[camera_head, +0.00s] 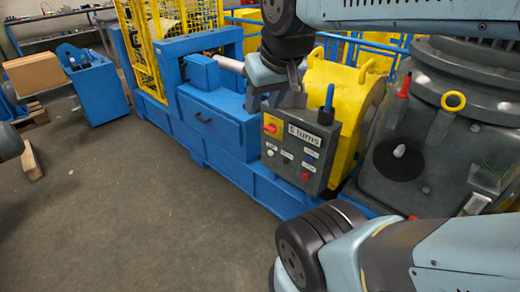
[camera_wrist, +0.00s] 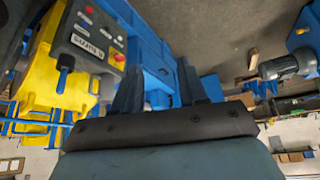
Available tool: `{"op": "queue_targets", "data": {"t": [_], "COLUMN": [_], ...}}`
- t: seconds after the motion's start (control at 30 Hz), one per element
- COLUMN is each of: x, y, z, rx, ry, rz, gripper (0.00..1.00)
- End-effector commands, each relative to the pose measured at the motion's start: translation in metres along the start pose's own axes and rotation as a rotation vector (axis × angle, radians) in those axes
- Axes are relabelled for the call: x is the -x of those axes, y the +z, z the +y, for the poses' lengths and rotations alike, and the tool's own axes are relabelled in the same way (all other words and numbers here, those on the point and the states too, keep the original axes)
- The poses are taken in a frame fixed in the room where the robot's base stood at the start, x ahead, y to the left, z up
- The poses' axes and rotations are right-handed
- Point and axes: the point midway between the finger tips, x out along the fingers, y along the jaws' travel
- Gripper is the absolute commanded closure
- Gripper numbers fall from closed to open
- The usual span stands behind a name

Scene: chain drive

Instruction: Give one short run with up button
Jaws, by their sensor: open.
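A grey control box (camera_head: 296,165) stands on the blue machine frame with a "5 turns" plate on its face. It bears a red and yellow switch (camera_head: 270,126), small pale buttons and labels, a blue button and a red button (camera_head: 305,177). The small labels are too blurred to read, so I cannot tell which is the up button. The box also shows tilted in the wrist view (camera_wrist: 78,40), left of my gripper, with its red button (camera_wrist: 119,57). My gripper (camera_wrist: 158,75) is open, with nothing between its fingers, and apart from the box.
A blue lever (camera_head: 328,100) rises from the box top. A yellow housing (camera_head: 345,95) is behind it, and a grey drum-shaped machine (camera_head: 450,125) is at the right. The blue frame (camera_head: 225,125) runs left to a yellow mesh guard (camera_head: 140,45). Floor (camera_head: 150,220) in front is clear.

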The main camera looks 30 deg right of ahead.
Motion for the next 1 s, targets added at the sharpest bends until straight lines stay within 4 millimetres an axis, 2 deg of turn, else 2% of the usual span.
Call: {"op": "queue_targets", "data": {"t": [0.03, 0.43, 1.0], "x": [0.0000, 0.0000, 0.0000], "y": [0.0000, 0.0000, 0.0000], "z": [0.0000, 0.0000, 0.0000], "rx": [0.000, 0.000, 0.000], "ry": [0.000, 0.000, 0.000], "rz": [0.000, 0.000, 0.000], "gripper": [0.63, 1.00, 1.00]}}
